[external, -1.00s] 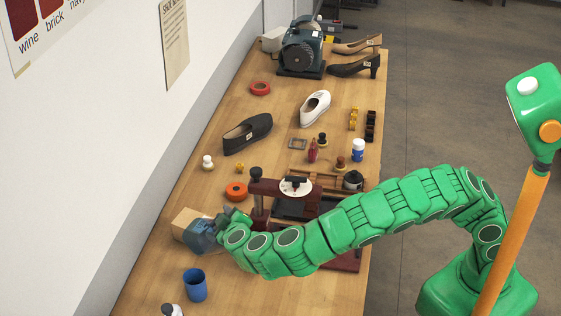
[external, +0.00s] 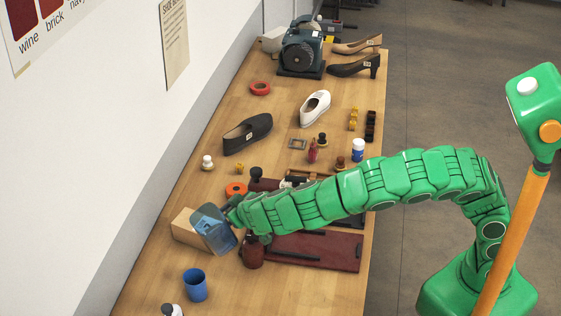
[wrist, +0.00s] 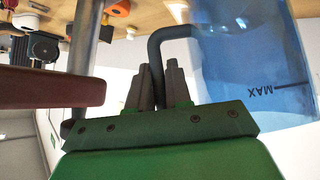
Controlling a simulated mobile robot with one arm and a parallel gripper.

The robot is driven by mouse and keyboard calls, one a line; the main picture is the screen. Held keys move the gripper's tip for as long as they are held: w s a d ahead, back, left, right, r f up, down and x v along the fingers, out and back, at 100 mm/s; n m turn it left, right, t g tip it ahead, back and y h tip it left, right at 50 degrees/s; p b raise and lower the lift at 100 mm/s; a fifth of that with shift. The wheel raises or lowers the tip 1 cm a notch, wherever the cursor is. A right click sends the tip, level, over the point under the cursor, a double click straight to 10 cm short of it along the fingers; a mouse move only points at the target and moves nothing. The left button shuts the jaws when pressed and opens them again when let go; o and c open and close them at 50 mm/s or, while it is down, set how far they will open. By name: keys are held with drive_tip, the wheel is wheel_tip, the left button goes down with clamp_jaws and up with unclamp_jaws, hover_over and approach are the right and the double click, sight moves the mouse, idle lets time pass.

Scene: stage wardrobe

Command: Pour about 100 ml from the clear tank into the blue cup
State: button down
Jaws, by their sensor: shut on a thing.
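The clear tank (external: 212,229) is a see-through, bluish container held tilted above the bench at its left side. It also shows in the wrist view (wrist: 255,60), with a MAX mark and a dark handle. My gripper (wrist: 160,85) is shut on that handle; in the external view my gripper (external: 236,212) is at the tank's upper right side and partly hidden by my arm. The blue cup (external: 195,287) stands upright and apart on the bench, below the tank in the picture. Its inside is too small to read.
A wooden block (external: 186,225) sits behind the tank. A dark red press (external: 315,251) lies under and beside my arm. A white-and-dark bottle (external: 171,310) stands near the cup. Shoes, such as a white shoe (external: 315,108), and small items fill the far bench.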

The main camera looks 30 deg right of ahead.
drive_tip(key=shift+w+d+f+m+g+y+p, duration=0.2)
drive_tip(key=shift+d+f+m+g+y+p, duration=0.1)
drive_tip(key=shift+d+f+g+y+p, duration=0.25)
drive_tip(key=shift+y, duration=0.35)
drive_tip(key=shift+d+r+m+g+y+p, duration=0.2)
drive_tip(key=shift+r+m+g+y+p, duration=0.3)
drive_tip(key=shift+r+g+y, duration=0.15)
drive_tip(key=shift+w, duration=0.1)
